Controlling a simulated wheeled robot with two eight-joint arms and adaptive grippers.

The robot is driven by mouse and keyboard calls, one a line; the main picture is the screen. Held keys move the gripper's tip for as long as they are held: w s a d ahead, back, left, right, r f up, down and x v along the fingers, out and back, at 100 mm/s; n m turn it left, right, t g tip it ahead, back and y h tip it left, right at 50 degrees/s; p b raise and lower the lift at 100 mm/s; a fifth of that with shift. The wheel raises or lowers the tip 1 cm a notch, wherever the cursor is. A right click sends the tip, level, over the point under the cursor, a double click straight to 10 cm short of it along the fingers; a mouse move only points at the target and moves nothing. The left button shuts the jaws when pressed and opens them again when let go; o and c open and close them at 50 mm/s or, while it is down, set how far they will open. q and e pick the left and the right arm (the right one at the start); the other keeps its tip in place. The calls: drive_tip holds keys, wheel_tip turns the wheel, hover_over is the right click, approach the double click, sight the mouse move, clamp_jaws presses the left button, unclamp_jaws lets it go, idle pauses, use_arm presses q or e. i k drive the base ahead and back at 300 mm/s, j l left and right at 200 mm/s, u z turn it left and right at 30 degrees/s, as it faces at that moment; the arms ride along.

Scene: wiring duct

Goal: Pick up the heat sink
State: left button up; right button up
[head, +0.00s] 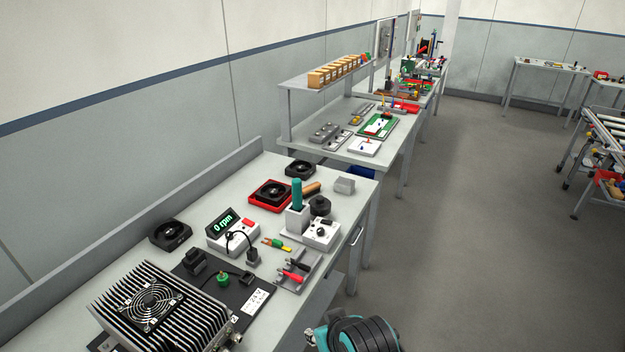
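A large finned metal block, which looks like the heat sink (197,318), sits at the near left end of the workbench. A black fan with a round metal guard (150,305) is on top of its fins. Small metal connectors show at its right corner. The lower left of the block rests over a dark mat, and its near edge is close to the bottom of the picture. Neither gripper is visible; only a teal and black part, apparently of my arm, shows at the bottom edge, right of the bench.
Behind the block, a dark mat (262,284) holds black and green parts. A speed display (222,222) and several fans, including one on a red frame (270,195), stand farther back. A grey tray (297,282) holds probes. The floor right of the bench (470,260) is clear.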

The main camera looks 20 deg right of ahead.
sight(342, 185)
drive_tip(key=i+l+u, duration=0.15)
drive_tip(key=l, duration=0.25)
drive_tip(key=i+l+u, duration=0.15)
drive_tip(key=l, duration=0.25)
drive_tip(key=i+l+u, duration=0.15)
drive_tip(key=l, duration=0.3)
drive_tip(key=i+l+u, duration=0.15)
drive_tip(key=l, duration=0.3)
drive_tip(key=l+u, duration=0.15)
drive_tip(key=l, duration=0.3)
drive_tip(key=i+l, duration=0.1)
drive_tip(key=l, duration=0.4)
drive_tip(key=i+l, duration=0.1)
drive_tip(key=l, duration=0.4)
drive_tip(key=i+l, duration=0.1)
drive_tip(key=l, duration=0.45)
drive_tip(key=i+l, duration=0.1)
drive_tip(key=l, duration=0.4)
drive_tip(key=i+l, duration=0.1)
drive_tip(key=l, duration=0.4)
drive_tip(key=i+l, duration=0.1)
drive_tip(key=l, duration=0.4)
drive_tip(key=u, duration=0.05)
